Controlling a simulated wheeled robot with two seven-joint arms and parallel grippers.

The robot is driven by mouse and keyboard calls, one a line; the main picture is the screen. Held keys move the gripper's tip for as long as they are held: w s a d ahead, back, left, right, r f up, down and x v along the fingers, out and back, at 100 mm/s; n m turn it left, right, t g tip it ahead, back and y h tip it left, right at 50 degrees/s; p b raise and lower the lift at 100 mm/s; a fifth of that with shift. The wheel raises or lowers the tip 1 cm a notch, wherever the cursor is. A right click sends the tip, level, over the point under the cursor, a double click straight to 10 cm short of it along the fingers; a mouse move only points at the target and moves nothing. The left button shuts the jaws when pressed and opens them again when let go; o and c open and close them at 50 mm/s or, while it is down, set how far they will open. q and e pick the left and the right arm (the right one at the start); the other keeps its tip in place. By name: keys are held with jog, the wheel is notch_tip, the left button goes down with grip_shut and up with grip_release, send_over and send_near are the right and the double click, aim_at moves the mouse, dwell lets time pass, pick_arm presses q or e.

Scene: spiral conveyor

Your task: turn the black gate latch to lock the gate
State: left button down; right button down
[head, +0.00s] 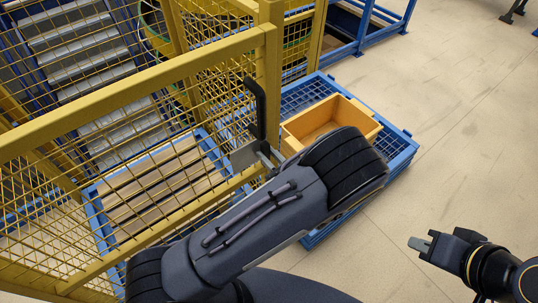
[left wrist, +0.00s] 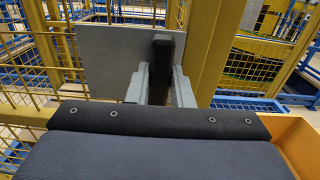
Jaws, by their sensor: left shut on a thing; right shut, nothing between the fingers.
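The black gate latch (head: 256,108) stands roughly upright at the free edge of the yellow mesh gate (head: 150,85), beside a yellow post (head: 271,60). In the left wrist view the latch (left wrist: 162,62) is a dark bar in front of a grey plate (left wrist: 110,55). My left gripper (head: 268,156) is shut on the lower part of the latch, with one grey finger on each side in the left wrist view (left wrist: 161,88). My left arm hides part of the gate's lower edge. My right gripper (head: 419,244) is shut and empty, low at the right, far from the latch.
An orange bin (head: 365,118) stands on a blue mesh platform (head: 405,150) just right of the post, close to my left wrist. Behind the gate are a roller conveyor (head: 85,60) and a slatted pallet (head: 150,190). The floor (head: 470,120) at the right is clear.

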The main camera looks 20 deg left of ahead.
pick_arm(q)
jog(key=shift+s+a+f+n+b, duration=0.1)
jog(key=shift+s+f+n+b, duration=0.1)
jog(key=shift+n+b, duration=2.6)
jog(key=shift+s+a+f+n+b, duration=0.1)
jog(key=shift+f+n+b, duration=0.1)
jog(key=shift+n+b, duration=2.65)
jog(key=shift+s+a+f+n+b, duration=0.1)
jog(key=shift+f+n+b, duration=0.1)
jog(key=shift+n+b, duration=2.6)
jog(key=shift+n+p, duration=0.55)
jog(key=shift+n, duration=0.1)
jog(key=c, duration=1.3)
grip_release()
jog(key=shift+d+r, duration=0.1)
